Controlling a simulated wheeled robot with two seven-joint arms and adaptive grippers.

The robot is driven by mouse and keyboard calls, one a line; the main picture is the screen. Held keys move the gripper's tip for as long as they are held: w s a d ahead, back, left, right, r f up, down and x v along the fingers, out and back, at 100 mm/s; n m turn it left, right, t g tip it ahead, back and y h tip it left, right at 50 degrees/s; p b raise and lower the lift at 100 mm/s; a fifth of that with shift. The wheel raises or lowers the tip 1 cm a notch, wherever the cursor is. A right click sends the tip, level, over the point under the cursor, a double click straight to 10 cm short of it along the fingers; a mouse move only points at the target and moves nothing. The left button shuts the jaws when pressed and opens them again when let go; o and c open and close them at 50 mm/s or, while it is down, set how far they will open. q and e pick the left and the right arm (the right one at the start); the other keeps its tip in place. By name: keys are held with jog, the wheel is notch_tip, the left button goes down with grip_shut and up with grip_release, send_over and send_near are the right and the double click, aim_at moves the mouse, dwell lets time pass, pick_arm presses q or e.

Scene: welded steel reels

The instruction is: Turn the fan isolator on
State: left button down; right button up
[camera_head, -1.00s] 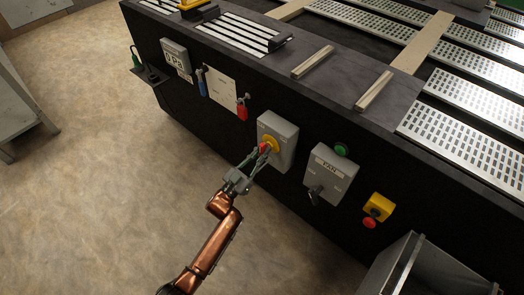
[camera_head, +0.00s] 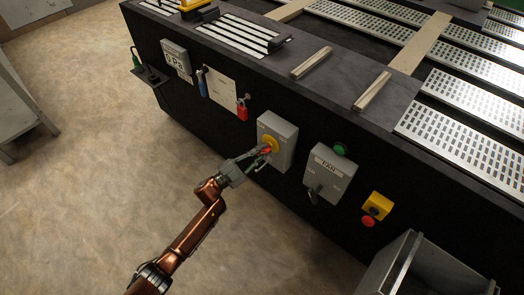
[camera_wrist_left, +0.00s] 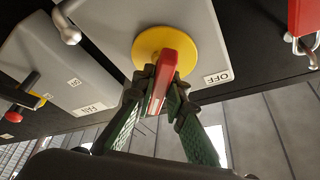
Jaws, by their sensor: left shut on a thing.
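The isolator is a grey box (camera_head: 283,128) on the black side panel, with a yellow disc (camera_head: 270,141) and a red rotary handle (camera_head: 266,150). In the left wrist view the yellow disc (camera_wrist_left: 150,42) is close, with an OFF label (camera_wrist_left: 218,77) at its lower right. My left gripper (camera_head: 261,156) is shut on the red handle (camera_wrist_left: 168,66), with one green-padded finger on each side. The handle leans slightly from upright in the wrist view. The fingers hide part of it. My right gripper is not in view.
A grey box labelled FAN (camera_head: 331,172) with a dark lever is just right of the isolator. A yellow box with a red button (camera_head: 368,222) is farther right, above a grey bin (camera_head: 400,262). A red padlock (camera_head: 242,112) hangs at left.

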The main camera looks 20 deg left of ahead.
pick_arm(q)
jog(key=shift+a+f, duration=0.1)
jog(key=shift+f, duration=0.05)
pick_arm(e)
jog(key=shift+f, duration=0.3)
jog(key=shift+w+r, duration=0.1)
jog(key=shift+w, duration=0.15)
pick_arm(q)
jog(key=c, duration=2)
grip_release()
jog(key=shift+o, duration=0.2)
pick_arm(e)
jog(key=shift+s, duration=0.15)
pick_arm(q)
jog(key=v, duration=1.1)
jog(key=shift+s+a, duration=0.3)
jog(key=shift+f, duration=0.1)
